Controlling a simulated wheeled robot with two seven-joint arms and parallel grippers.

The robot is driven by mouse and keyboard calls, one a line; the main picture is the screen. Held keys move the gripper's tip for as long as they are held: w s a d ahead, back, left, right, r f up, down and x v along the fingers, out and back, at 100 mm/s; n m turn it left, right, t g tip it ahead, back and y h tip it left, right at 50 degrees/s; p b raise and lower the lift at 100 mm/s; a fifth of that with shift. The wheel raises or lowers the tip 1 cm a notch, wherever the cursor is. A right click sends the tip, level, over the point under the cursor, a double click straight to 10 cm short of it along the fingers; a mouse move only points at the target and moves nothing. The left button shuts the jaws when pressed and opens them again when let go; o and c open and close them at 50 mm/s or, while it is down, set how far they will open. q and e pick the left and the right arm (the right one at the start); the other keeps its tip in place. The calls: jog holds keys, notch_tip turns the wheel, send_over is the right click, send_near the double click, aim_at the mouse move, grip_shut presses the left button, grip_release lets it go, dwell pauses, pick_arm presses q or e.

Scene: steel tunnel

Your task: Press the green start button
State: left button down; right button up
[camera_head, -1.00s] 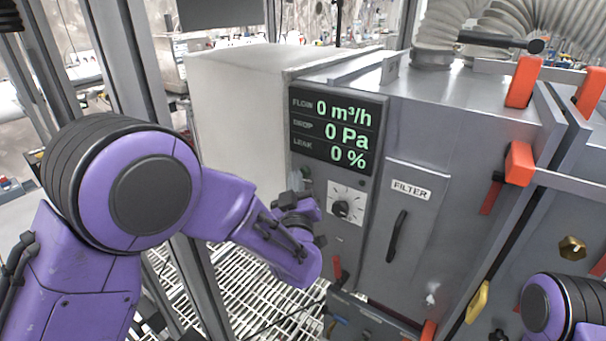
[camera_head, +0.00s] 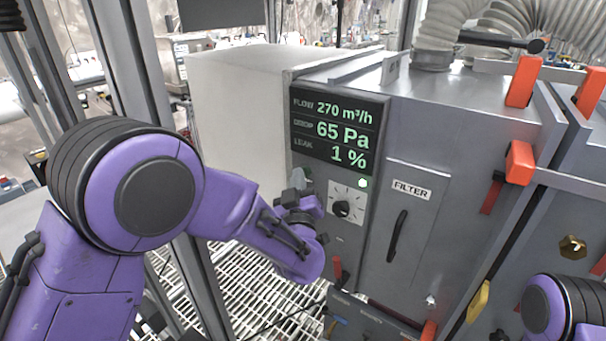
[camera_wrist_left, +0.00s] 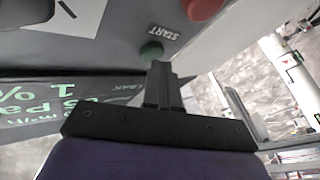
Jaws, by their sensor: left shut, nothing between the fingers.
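The green start button (camera_wrist_left: 151,51) is a round green knob beside the START label (camera_wrist_left: 164,32) in the left wrist view. My left gripper (camera_wrist_left: 160,68) is shut and empty, its dark fingertips at the button's edge; they look to be touching or nearly touching it. In the head view my left gripper (camera_head: 298,180) is at the left edge of the grey machine's front panel, below the display, and largely covers the button there. The display (camera_head: 339,130) reads 270 m³/h, 65 Pa and 1 %. A small green lamp (camera_head: 362,183) glows below it. My right gripper is out of view.
A dial (camera_head: 342,208) sits just right of my left gripper, with a FILTER door (camera_head: 407,220) beyond it. A red button (camera_wrist_left: 203,8) is close to START in the wrist view. Orange-handled clamps (camera_head: 520,163) stick out at the right.

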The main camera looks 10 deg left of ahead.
pick_arm(q)
jog(key=shift+s, duration=0.2)
jog(key=s+a, duration=0.2)
jog(key=s, duration=0.3)
jog(key=shift+s+p, duration=0.3)
jog(key=shift+p, duration=0.05)
dwell(0.5)
